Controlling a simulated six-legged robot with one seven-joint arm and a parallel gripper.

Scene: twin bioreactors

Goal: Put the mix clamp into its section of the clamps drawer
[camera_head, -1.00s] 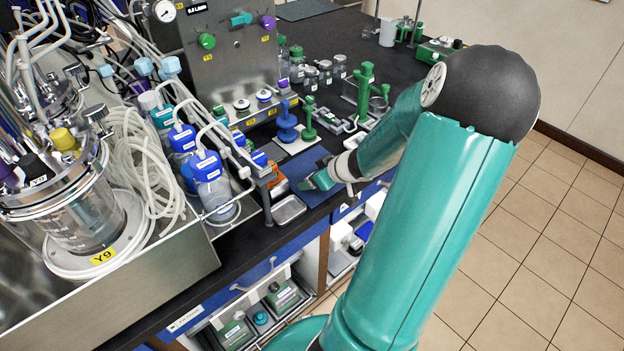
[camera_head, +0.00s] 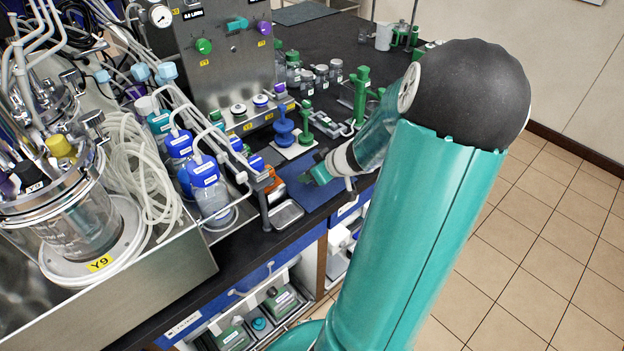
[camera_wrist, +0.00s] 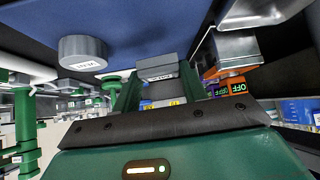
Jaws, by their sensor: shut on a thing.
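My gripper (camera_head: 314,174) is over the blue mat (camera_head: 308,199) at the bench's front edge. In the wrist view, my gripper (camera_wrist: 158,90) is shut on a small grey labelled block, seemingly the mix clamp (camera_wrist: 160,67); its label is too small to read. In the head view the clamp cannot be made out. An open drawer (camera_head: 200,343) below the bench holds several grey-green labelled boxes. Another open compartment (camera_head: 338,262) with white and blue items is partly hidden by my arm. I cannot tell which is the clamps drawer.
A metal tray (camera_head: 286,214) lies left of the mat. Blue-capped bottles (camera_head: 208,190) stand beyond it, by the glass bioreactor (camera_head: 80,220). Blue (camera_head: 284,128) and green (camera_head: 305,125) stands are behind the mat. In the wrist view, a grey round labelled piece (camera_wrist: 82,52) is beside the clamp.

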